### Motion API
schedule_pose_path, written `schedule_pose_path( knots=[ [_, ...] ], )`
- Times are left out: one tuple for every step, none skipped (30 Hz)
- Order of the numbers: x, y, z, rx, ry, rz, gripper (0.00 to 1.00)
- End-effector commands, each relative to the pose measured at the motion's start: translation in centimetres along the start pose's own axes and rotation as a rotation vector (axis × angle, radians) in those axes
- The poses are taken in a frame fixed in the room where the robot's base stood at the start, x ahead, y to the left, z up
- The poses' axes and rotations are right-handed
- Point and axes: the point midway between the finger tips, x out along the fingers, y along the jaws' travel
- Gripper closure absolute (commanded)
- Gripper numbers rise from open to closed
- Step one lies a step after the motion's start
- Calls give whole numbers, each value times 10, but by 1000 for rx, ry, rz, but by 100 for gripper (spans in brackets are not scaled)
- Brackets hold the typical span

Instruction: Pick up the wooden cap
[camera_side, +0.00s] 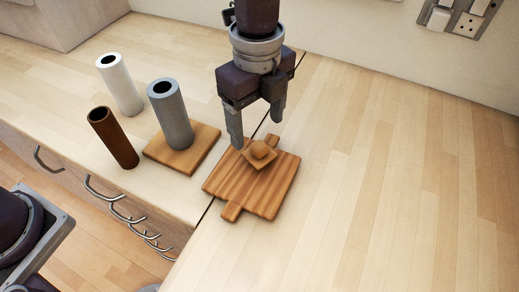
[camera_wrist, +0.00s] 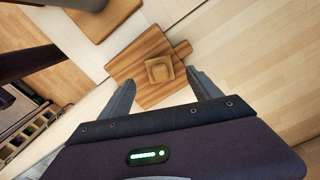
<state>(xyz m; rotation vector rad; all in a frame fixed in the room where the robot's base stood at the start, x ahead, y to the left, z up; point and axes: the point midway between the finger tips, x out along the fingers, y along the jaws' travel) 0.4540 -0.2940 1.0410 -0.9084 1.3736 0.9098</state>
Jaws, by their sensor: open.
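The wooden cap (camera_side: 260,154) is a small square wooden piece with a raised knob on top. In the wrist view the cap (camera_wrist: 159,69) sits ahead of and between the two fingertips (camera_wrist: 161,85), on the board (camera_wrist: 137,64). Whether a finger touches the cap is unclear.
A grey tube (camera_side: 171,118) stands on a square wooden board (camera_side: 205,139) left of my gripper. A white tube (camera_side: 121,88) and a brown tube (camera_side: 115,140) stand further left. The countertop (camera_side: 400,170) to the right is clear. A wall socket (camera_side: 468,22) is at the back right.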

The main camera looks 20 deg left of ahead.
Motion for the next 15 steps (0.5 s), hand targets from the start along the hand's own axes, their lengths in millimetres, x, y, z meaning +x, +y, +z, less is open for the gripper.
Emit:
schedule_pose_path(
  knots=[
    [7, 1, 0, -1, -1, 3, 27],
    [12, 1, 0, -2, -2, 4, 27],
    [18, 1, 0, -2, -2, 3, 27],
    [23, 2, -1, -2, -2, 3, 27],
    [29, 2, -3, -1, -2, 4, 27],
    [38, 3, -4, -2, -2, 4, 27],
    [43, 3, -4, -3, -2, 4, 27],
    [48, 2, -4, -4, -1, 3, 27],
    [54, 2, -4, -5, -1, 2, 27],
    [57, 2, -4, -5, -1, 2, 27],
    [60, 2, -4, -5, -1, 2, 27],
    [61, 2, -4, -5, -1, 0, 27],
    [62, 2, -4, -5, 0, -1, 27],
    [62, 2, -4, -6, 0, -2, 27],
    [61, 2, -4, -6, 0, -2, 27]
  ],
)
